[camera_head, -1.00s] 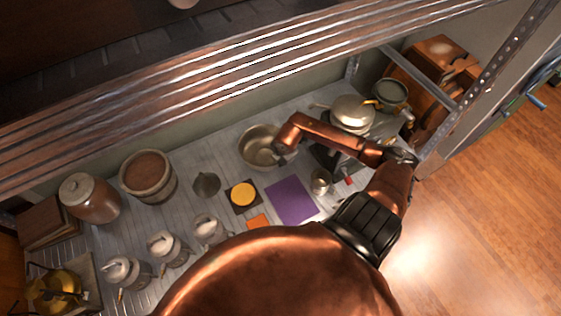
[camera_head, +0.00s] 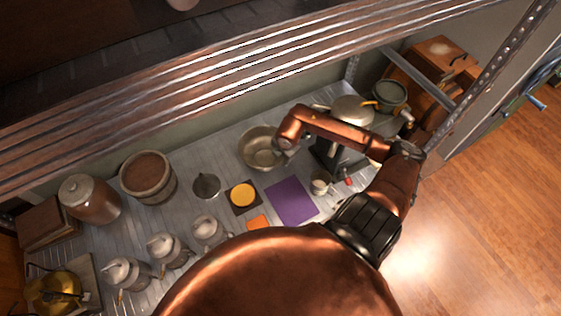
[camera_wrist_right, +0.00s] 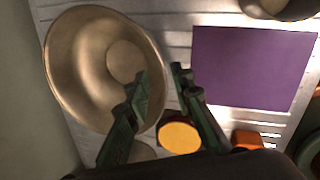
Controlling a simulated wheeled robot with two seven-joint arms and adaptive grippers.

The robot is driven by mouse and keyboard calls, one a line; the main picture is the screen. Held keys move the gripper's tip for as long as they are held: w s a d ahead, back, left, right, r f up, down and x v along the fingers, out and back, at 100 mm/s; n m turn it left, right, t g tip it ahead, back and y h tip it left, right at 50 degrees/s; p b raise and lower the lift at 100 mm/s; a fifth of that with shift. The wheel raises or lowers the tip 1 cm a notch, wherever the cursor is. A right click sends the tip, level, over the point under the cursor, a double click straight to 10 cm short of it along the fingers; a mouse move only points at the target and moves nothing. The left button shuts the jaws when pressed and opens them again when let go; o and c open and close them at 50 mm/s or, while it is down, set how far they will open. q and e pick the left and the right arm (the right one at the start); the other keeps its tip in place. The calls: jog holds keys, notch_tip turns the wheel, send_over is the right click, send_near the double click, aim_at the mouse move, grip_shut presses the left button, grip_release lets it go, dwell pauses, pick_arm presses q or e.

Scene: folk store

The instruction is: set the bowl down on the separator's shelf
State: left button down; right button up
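A wide metal bowl (camera_head: 256,148) rests on the grey slatted surface (camera_head: 222,225) below the rail in the head view. It fills the upper left of the wrist view (camera_wrist_right: 80,70) and looks empty. My right gripper (camera_head: 281,154) is at the bowl's right rim, partly hidden by its own arm. In the wrist view its fingertips (camera_wrist_right: 160,80) are apart, one over the bowl's inside and one just outside the rim; contact is unclear. A machine with a round metal top (camera_head: 350,109), possibly the separator, stands right of the bowl, partly behind my arm. My left gripper is out of view.
A purple sheet (camera_head: 291,201), a yellow disc (camera_head: 242,195) and a small cup (camera_head: 320,183) lie near the bowl. A brown crock (camera_head: 148,178) and several jugs stand left. A ribbed metal rail (camera_head: 230,75) crosses above; a slotted post (camera_head: 490,80) stands right.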

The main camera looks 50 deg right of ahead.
jog(key=v, duration=0.6)
jog(key=shift+r, duration=0.25)
jog(key=shift+s+a, duration=0.1)
jog(key=shift+a, duration=0.1)
